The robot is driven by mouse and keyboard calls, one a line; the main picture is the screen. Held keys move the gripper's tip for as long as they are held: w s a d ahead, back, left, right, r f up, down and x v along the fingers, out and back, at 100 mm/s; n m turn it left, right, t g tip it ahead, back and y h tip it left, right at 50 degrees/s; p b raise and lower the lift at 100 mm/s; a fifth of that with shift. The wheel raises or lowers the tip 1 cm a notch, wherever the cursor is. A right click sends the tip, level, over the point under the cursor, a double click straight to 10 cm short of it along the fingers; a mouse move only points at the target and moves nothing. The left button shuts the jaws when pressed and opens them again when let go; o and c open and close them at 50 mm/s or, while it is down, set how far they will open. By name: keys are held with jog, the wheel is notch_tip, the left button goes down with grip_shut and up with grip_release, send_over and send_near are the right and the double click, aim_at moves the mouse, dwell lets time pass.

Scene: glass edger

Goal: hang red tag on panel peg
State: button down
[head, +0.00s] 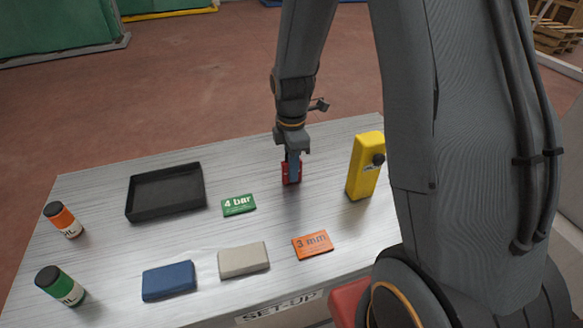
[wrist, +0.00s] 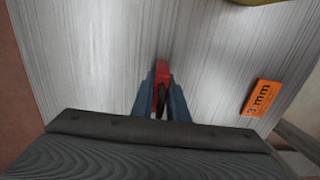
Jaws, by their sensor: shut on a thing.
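My gripper (head: 291,168) is over the back right part of the bench in the head view. It is shut on the red tag (head: 291,174), whose lower part and edges show around the fingers. In the wrist view the red tag (wrist: 161,72) stands out between the two blue-grey fingertips (wrist: 161,92), with a dark slot or shadow on it. Whether the tag touches the bench or hangs just above it, I cannot tell. I see no panel or peg in either view.
The bench (head: 100,200) holds a yellow block-shaped device (head: 364,168) close right of my gripper. A green "4 bar" plate (head: 239,205), orange "3 mm" plate (head: 313,245), black tray (head: 130,208), blue block (head: 169,281), beige block (head: 243,260) and two bottles (head: 63,220) (head: 60,286) also stand there.

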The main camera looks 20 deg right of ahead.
jog(key=c, duration=1.7)
grip_release()
jog(key=shift+f, duration=0.1)
jog(key=shift+c, duration=0.2)
